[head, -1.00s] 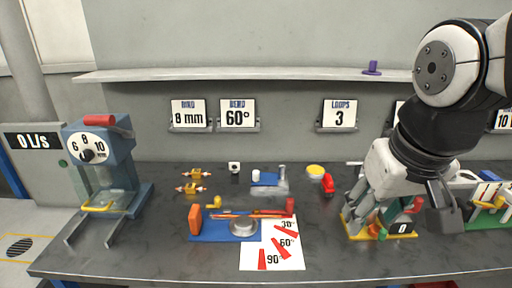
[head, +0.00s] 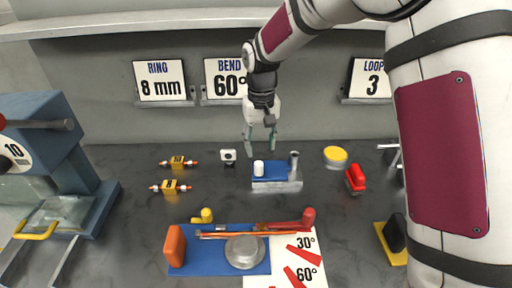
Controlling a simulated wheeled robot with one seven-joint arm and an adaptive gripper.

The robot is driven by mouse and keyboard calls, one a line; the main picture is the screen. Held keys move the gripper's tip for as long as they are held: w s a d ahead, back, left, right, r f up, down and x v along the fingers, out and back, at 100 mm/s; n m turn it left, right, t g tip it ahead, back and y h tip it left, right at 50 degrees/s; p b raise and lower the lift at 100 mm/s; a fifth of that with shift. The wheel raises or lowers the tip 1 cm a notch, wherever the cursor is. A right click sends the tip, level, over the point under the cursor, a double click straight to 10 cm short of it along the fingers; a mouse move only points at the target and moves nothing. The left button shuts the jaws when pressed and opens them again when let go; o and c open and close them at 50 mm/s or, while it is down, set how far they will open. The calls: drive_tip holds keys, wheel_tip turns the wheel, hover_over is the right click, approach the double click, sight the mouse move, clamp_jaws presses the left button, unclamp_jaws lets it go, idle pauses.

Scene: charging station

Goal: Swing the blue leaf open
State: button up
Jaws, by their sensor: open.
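The blue leaf (head: 271,181) is a small flat blue plate lying on a low grey metal base (head: 288,187) in the middle of the bench. A white knob (head: 258,168) stands at its left end and a grey upright pin (head: 294,163) at the right end of the base. My gripper (head: 261,147) points down with its two fingers apart and empty. It appears just above and behind the leaf, close to the knob; I cannot tell whether a fingertip touches anything.
A blue bending board (head: 205,265) with an orange block and a grey disc lies in front. A yellow round button (head: 335,155) and a red clamp (head: 355,179) stand to the right. Two yellow connectors (head: 176,187) lie to the left. Sign cards line the wall under a shelf (head: 150,20).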

sight(259, 162)
drive_tip(key=shift+w+a+f, duration=0.25)
drive_tip(key=shift+w+f, duration=0.15)
drive_tip(key=shift+f, duration=0.35)
wheel_tip(259, 162, down, 7)
drive_tip(key=shift+r, duration=0.15)
clamp_jaws()
